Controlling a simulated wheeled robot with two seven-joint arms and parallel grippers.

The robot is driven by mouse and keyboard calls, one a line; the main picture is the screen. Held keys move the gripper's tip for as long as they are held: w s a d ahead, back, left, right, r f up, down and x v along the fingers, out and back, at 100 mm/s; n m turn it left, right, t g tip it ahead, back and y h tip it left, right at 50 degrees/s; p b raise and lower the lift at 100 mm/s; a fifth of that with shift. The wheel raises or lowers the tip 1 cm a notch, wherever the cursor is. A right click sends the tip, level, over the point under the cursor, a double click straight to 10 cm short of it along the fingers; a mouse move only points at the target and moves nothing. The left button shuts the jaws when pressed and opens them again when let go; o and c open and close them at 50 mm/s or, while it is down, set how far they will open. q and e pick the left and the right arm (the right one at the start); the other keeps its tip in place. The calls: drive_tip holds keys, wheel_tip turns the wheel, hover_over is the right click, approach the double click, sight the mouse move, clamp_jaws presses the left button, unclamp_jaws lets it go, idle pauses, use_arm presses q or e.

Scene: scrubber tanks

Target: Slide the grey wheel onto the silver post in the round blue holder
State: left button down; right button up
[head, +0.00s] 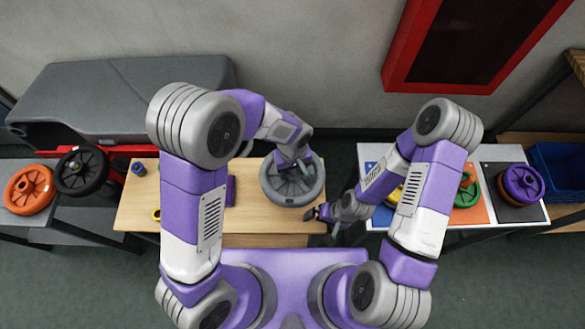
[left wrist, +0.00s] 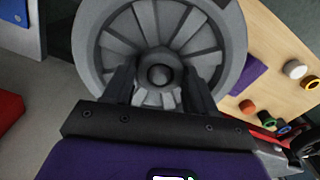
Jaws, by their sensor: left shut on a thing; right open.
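The grey wheel (head: 267,190) is at the right end of the wooden table (head: 270,228), seen from above; whether it touches the table is unclear. My left gripper (head: 297,166) is shut on its hub, and the wheel's spoked face (left wrist: 110,55) fills the left wrist view between and beyond the fingers (left wrist: 160,80). A small round blue piece (head: 138,168) stands at the table's far left; it may be the blue holder, but its post is not clear. A small blue ring (left wrist: 284,127) shows in the left wrist view. My right gripper (head: 322,213) is open and empty, right of the wheel.
A purple block (head: 230,190) lies left of the wheel. Small coloured pieces stand on the wooden table, one yellow (head: 156,214). A right table holds green (head: 467,190) and purple (head: 522,184) wheels. Orange (head: 30,190) and black (head: 82,172) wheels are at left, near a grey machine (head: 120,95).

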sight(322, 224)
use_arm(q)
drive_tip(key=shift+f+b, duration=0.7)
drive_tip(key=shift+b, duration=0.4)
use_arm(e)
drive_tip(key=shift+f, duration=1.1)
idle(1.5)
use_arm(q)
drive_tip(key=shift+s+d+f+b, duration=0.15)
drive_tip(key=shift+s+f+b, duration=0.15)
drive_tip(key=shift+b, duration=0.2)
use_arm(e)
drive_tip(key=shift+s+d+f, duration=0.1)
drive_tip(key=shift+f, duration=0.3)
idle(0.8)
use_arm(q)
drive_tip(key=shift+c, duration=1.7)
unclamp_jaws()
drive_tip(key=shift+o, duration=0.4)
drive_tip(key=shift+f, duration=0.1)
drive_tip(key=shift+w+r, duration=0.15)
drive_tip(key=shift+r, duration=0.1)
use_arm(e)
drive_tip(key=shift+r, duration=0.1)
